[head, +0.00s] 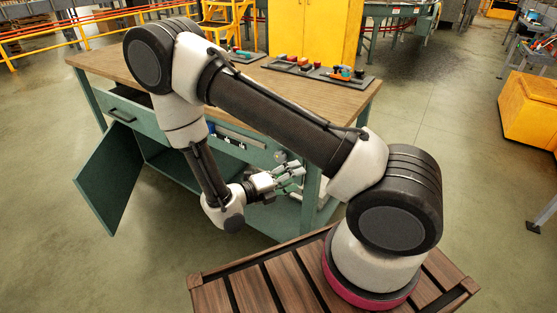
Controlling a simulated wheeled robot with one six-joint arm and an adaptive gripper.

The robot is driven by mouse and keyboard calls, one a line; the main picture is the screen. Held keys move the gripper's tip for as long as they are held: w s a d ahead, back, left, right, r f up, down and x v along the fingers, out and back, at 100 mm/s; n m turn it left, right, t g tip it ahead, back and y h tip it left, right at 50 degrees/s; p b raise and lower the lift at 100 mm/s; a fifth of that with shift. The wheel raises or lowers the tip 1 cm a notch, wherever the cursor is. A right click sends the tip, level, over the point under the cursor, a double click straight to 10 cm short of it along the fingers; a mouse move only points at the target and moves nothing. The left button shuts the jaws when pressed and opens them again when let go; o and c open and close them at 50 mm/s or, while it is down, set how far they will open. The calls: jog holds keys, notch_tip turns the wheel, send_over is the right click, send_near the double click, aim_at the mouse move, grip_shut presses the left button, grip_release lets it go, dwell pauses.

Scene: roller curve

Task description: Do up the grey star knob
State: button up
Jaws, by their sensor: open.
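My gripper (294,177) is open, with its fingers pointing right, in front of the right end of the green workbench (318,170). A small grey round shape (280,156) shows on the bench front just above the fingers. It may be the grey star knob, but it is too small to tell. I see nothing between the fingers. I cannot tell whether they touch the bench.
The bench has a wooden top (150,62), an open door (104,182) at the left and a drawer above it. A dark tray (345,82) with several coloured parts lies on top. A yellow cabinet (313,30) stands behind. Open floor lies right.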

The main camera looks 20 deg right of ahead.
jog(key=w+a+f+n+t, duration=0.2)
jog(key=w+f+n+t, duration=0.15)
jog(key=n, duration=0.45)
jog(key=n+t+y, duration=0.2)
jog(key=n+t, duration=0.2)
jog(key=n, duration=0.4)
send_near(279, 159)
jog(key=x, duration=0.2)
jog(key=shift+n, duration=0.3)
jog(key=x, duration=0.7)
jog(key=shift+w+d+r, duration=0.1)
jog(key=shift+w+d, duration=0.1)
jog(key=shift+d, duration=0.05)
jog(key=c, duration=1)
jog(key=shift+c, duration=0.2)
